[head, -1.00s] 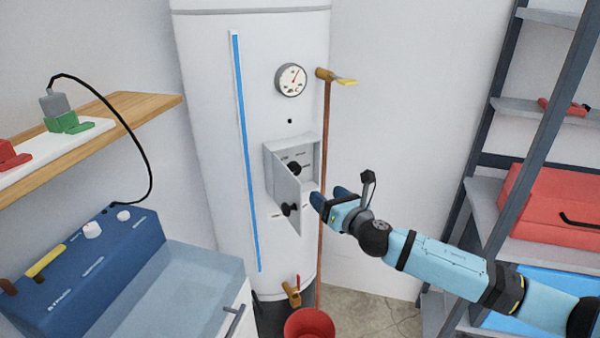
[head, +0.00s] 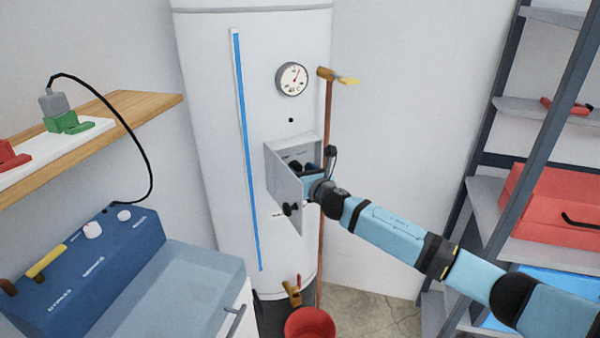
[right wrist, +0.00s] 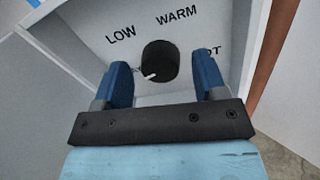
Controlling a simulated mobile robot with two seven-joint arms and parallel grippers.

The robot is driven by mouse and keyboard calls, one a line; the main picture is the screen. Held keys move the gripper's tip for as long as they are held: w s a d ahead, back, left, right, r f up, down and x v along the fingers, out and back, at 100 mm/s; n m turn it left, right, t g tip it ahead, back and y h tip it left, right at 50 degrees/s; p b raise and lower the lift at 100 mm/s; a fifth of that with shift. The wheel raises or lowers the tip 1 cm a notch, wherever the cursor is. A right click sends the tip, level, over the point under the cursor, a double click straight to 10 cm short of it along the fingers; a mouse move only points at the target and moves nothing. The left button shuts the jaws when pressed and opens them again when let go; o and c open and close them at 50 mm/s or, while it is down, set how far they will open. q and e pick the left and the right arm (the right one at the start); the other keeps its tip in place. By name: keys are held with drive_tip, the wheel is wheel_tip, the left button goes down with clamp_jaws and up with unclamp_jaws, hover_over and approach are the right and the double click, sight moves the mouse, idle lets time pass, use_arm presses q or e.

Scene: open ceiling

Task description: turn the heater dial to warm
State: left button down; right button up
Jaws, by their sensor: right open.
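The heater (head: 205,150) is a tall white tank with an open control box (head: 308,146); its small door (head: 285,200) stands open to the left. In the right wrist view the black dial (right wrist: 160,61) sits on the box's panel. Its white pointer aims down and left, away from LOW at upper left and WARM at top. A word at lower left is partly hidden by a finger, as is HOT at right. My right gripper (right wrist: 164,84) is open, its blue fingers on either side below the dial, not visibly touching it. It also shows at the box in the head view (head: 308,167).
A copper pipe (head: 327,115) with a yellow-handled valve (head: 347,81) runs right of the box. A red bucket (head: 310,324) stands below.

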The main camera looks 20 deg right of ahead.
drive_tip(key=c, duration=0.9)
